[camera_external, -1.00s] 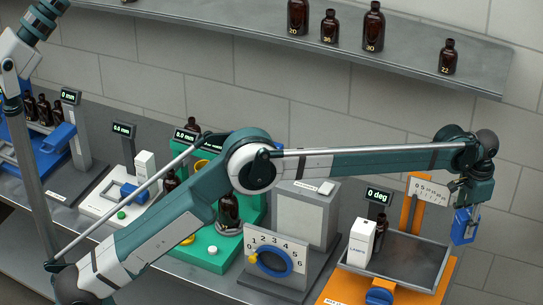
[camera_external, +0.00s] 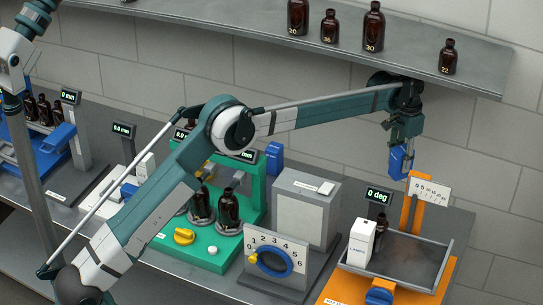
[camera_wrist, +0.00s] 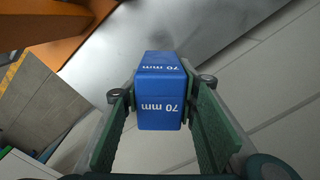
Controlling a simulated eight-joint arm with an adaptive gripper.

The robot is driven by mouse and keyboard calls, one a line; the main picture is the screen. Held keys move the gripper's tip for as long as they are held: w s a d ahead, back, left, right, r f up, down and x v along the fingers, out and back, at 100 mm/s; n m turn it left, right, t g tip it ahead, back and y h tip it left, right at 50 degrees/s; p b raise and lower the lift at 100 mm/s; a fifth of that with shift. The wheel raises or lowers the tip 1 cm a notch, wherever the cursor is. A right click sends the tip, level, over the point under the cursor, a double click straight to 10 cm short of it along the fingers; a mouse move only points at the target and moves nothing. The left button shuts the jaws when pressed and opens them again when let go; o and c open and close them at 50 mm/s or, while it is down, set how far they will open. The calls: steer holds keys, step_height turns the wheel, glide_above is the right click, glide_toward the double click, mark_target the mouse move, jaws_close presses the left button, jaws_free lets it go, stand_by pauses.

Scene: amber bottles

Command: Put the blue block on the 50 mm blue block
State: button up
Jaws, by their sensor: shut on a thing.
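My gripper (camera_external: 404,143) is shut on a blue block (camera_external: 399,163) and holds it in the air, behind and above the tilt tray. In the wrist view, this block (camera_wrist: 160,95) sits between the green finger pads, and two of its faces read "70 mm". Another blue block (camera_external: 274,157) stands at the back, between the green station and the grey box. Its label is too small to read, and its lower part is partly hidden.
An orange station with a grey tray (camera_external: 430,252) holds a white box (camera_external: 358,242) and a bottle. A grey box (camera_external: 305,215) and a numbered dial panel (camera_external: 278,258) stand left of it. The shelf (camera_external: 480,70) with bottles hangs close above my wrist.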

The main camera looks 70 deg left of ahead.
steer(key=s+a+n, duration=0.3)
steer(key=s+a, duration=1.3)
steer(key=s, duration=0.4)
steer(key=s+a+n, duration=0.3)
steer(key=s+a, duration=1.3)
steer(key=s, duration=0.5)
steer(key=s+a+r+p, duration=0.1)
steer(key=s+a, duration=0.2)
steer(key=s, duration=0.6)
steer(key=s+a+r+n+p, duration=0.1)
steer(key=s+a, duration=0.3)
steer(key=s, duration=0.5)
steer(key=s+a+n+p, duration=0.1)
steer(key=s+a, duration=0.2)
steer(key=s, duration=0.6)
steer(key=shift+s+a+r+p, duration=0.3)
steer(key=shift+s+a+r, duration=0.05)
steer(key=shift+s+r, duration=0.05)
steer(key=shift+f, duration=0.1)
step_height(320, 180, down, 14)
steer(key=shift+p, duration=0.35)
